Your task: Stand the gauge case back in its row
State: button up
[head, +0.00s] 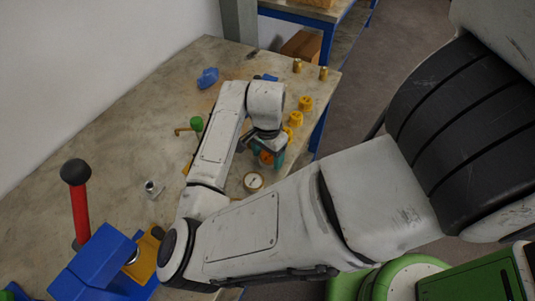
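A round gauge (253,182) with a pale dial and a brass-coloured rim lies face up on the bench, just in front of my gripper. My gripper (267,160) points down at the bench, with teal fingers showing below my wrist. An orange patch shows between or just behind the fingers; I cannot tell whether it is held or only stands there. My wrist hides much of this spot. Several small yellow pieces (296,119) stand in a slanting line behind my gripper, towards the bench's right edge.
Two brass fittings (297,65) stand at the far right corner of the bench (130,125). A blue piece (207,78), a green-knobbed valve (196,124) and a small metal fitting (152,188) lie left of my arm. A blue vise (105,262) with a red-handled lever (79,203) is at front left.

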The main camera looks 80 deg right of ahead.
aim_at(268, 157)
jog(key=shift+o, duration=1)
notch_tip(268, 157, up, 12)
jog(key=shift+r+p, duration=0.15)
jog(key=shift+p, duration=0.25)
dwell(0.7)
